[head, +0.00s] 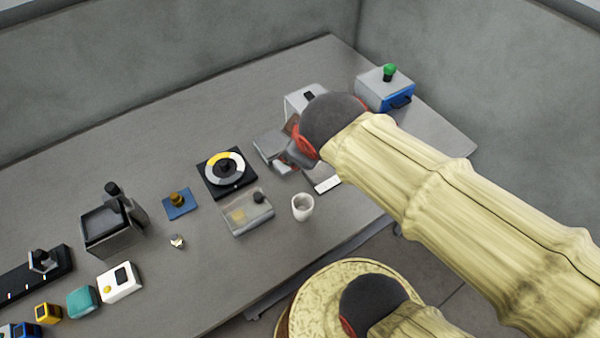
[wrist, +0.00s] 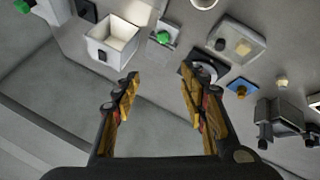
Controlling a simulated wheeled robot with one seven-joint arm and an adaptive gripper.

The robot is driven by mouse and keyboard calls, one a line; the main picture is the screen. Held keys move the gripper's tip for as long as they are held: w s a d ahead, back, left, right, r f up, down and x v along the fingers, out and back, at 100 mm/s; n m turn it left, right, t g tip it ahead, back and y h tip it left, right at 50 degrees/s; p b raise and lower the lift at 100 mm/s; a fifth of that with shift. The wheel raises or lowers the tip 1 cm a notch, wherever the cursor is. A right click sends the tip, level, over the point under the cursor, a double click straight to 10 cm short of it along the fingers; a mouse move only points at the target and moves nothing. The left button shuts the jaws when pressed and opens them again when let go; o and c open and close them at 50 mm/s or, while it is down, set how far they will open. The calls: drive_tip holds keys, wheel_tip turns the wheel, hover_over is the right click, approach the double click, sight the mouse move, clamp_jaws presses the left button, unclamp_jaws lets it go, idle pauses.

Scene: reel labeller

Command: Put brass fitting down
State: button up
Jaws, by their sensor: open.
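The brass fitting (head: 177,198) sits on a small blue pad (head: 169,211) on the grey table, apart from my gripper. In the wrist view the blue pad (wrist: 252,88) and the fitting on it (wrist: 241,91) show to the right of my fingers. My gripper (wrist: 160,79) is open, with nothing between its two fingers. In the head view my arm hides most of the gripper, which is over the right part of the table.
Near the pad are a black turntable with a yellow-white ring (head: 224,167), a clear-lidded box (head: 247,212), a white cup (head: 302,207), a small metallic piece (head: 177,241) and a dark machine (head: 110,232). A blue-white box with a green knob (head: 385,88) stands at the back right.

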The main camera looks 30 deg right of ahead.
drive_tip(key=s+a+m+g+y, duration=0.1)
drive_tip(key=s+a+m, duration=0.2)
drive_tip(key=s+m, duration=0.2)
drive_tip(key=shift+s+a+f+m+y, duration=0.2)
drive_tip(key=shift+s+f+m+y, duration=0.15)
drive_tip(key=shift+s, duration=0.4)
